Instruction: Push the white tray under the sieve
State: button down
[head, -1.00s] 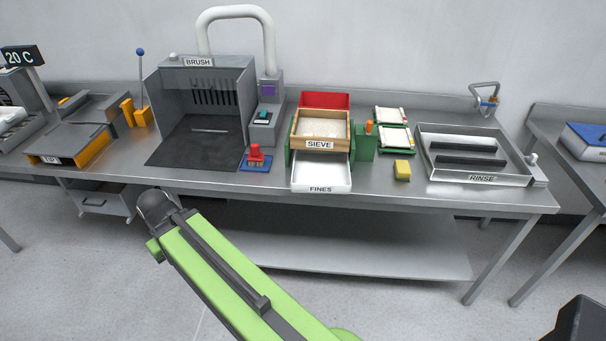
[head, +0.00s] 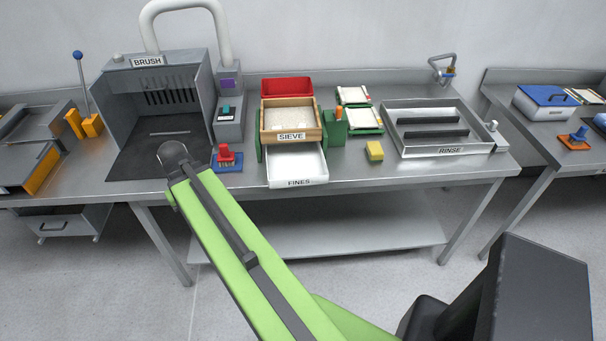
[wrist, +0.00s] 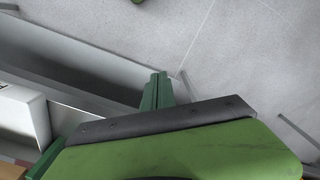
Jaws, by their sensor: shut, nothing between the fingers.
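The white tray (head: 303,164), labelled FINES, sticks out toward me below the wooden sieve box (head: 292,136). Its back part is hidden under the sieve. The tray's front reaches the table's front edge. In the wrist view, part of a white tray (wrist: 22,112) shows at the left, with a letter of its label cut off by the frame. My gripper (wrist: 158,80) shows there with its green fingers together and empty, apart from the tray to its right. My gripper does not show in the head view.
A green block (head: 334,124) with an orange top stands right of the sieve. A yellow sponge (head: 375,151) lies further right, before the rinse basin (head: 440,150). The tabletop beside the tray is mostly clear.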

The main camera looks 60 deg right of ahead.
jog(key=s+d+r+m+p, duration=0.15)
jog(key=s+d, duration=0.25)
jog(key=d, duration=0.4)
jog(key=s+d+r+m+p, duration=0.1)
jog(key=s+d+r+m, duration=0.2)
jog(key=d, duration=0.4)
jog(key=m+p, duration=0.2)
jog(key=p, duration=0.1)
send_near(303, 182)
jog(key=s+a+r, duration=0.2)
jog(key=s+a, duration=0.1)
jog(key=a, duration=0.1)
jog(key=shift+n, duration=0.25)
jog(key=d+f+b, duration=0.1)
jog(key=f+b, duration=0.2)
jog(key=w+f+b, duration=0.1)
jog(key=f+b, duration=0.2)
jog(key=f, duration=0.1)
jog(key=w+d+f+b, duration=0.1)
jog(key=f+b, duration=0.2)
jog(key=b, duration=0.1)
jog(key=shift+w+d+f, duration=0.1)
jog(key=shift+d+f, duration=0.05)
jog(key=shift+d, duration=0.15)
jog(key=shift+w, duration=0.1)
